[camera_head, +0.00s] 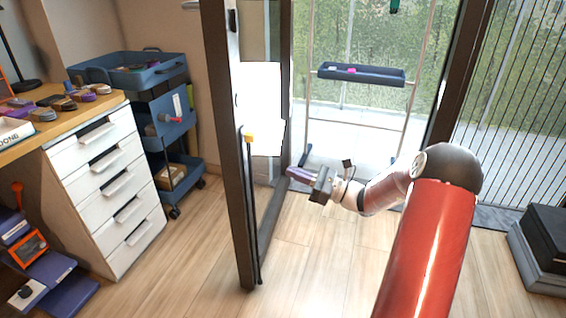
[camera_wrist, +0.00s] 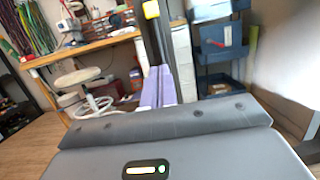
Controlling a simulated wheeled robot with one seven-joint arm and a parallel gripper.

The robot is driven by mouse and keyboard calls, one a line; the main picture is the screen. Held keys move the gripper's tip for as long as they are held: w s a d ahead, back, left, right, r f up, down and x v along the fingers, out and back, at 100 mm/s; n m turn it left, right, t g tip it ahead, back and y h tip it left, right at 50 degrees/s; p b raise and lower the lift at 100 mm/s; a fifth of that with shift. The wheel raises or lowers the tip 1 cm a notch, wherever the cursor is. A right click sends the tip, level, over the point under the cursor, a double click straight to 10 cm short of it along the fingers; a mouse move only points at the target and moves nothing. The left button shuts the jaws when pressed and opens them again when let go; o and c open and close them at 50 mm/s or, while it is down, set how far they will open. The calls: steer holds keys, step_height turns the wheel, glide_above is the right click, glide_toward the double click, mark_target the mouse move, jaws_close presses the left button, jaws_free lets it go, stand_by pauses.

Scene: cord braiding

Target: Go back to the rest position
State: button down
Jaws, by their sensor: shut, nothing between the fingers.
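My gripper (camera_head: 296,174) is in the middle of the head view, at the end of my outstretched arm, above the wooden floor. Its purple fingers are together with nothing between them. In the wrist view the closed fingers (camera_wrist: 158,88) point away from the camera, toward a workbench and a cart. The gripper appears apart from everything around it.
A dark upright post (camera_head: 228,150) with a yellow piece stands left of my gripper. A stand with a dark blue tray (camera_head: 362,75) is behind it. A white drawer unit (camera_head: 105,190) and a blue cart (camera_head: 168,134) are at left.

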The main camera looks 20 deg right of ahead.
steer(key=s+a+r+n+g+h, duration=0.2)
steer(key=s+a+n+g+h, duration=0.4)
steer(key=s+a+n+g, duration=0.8)
steer(key=s+d+r+n+t+h, duration=0.1)
steer(key=s+n+t+h, duration=0.1)
steer(key=s, duration=0.4)
steer(key=s+d+r+n+t+h, duration=0.1)
steer(key=s+d+n+t+h, duration=0.1)
steer(key=s+n+h, duration=0.3)
steer(key=s+d+r+n+t+h, duration=0.1)
steer(key=s+n+t+h, duration=0.2)
steer(key=s, duration=0.3)
steer(key=shift+s+d+r+n+h, duration=0.3)
steer(key=shift+s+n+h, duration=0.1)
steer(key=shift+n, duration=0.2)
